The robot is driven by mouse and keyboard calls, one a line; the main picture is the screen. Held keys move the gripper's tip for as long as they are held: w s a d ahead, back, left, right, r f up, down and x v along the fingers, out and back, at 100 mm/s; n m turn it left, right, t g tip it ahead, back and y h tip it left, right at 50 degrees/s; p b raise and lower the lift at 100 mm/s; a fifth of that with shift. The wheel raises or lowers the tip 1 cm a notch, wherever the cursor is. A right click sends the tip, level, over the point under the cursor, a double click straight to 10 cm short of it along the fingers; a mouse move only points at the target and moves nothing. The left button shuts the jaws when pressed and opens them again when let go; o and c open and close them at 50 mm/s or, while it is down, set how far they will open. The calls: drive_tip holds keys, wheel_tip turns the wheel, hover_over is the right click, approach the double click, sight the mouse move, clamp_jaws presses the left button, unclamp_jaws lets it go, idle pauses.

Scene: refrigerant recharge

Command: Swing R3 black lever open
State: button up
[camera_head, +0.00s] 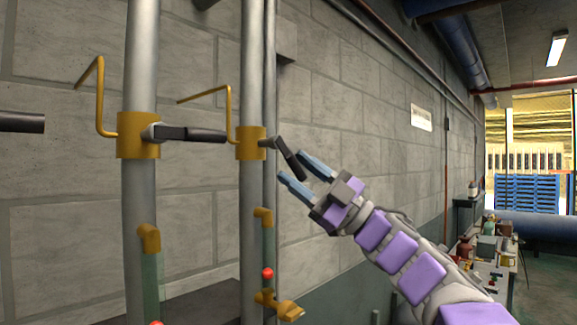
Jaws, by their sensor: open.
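Two grey vertical pipes carry yellow valve collars. The left collar (138,136) has a black lever (192,134) pointing level to the right. The right collar (250,143) has a black lever (288,157) slanting down and to the right. Another black bar (20,122) enters at the left edge. I cannot read which one is R3. My gripper (302,174) is open, its two blue-grey fingers pointing up and left. The slanting lever's lower end is beside the upper finger and appears close to the gap between them. Whether they touch is not clear.
Bent yellow rods (98,95) rise from the collars. Below, a yellow elbow (263,216) and a small red-knobbed valve (267,274) sit on a thin pipe. A block wall (360,110) stands behind. A cluttered table (490,255) and blue pallets (527,195) are far right.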

drive_tip(key=v, duration=1.4)
drive_tip(key=shift+d, duration=0.25)
drive_tip(key=shift+w, duration=0.15)
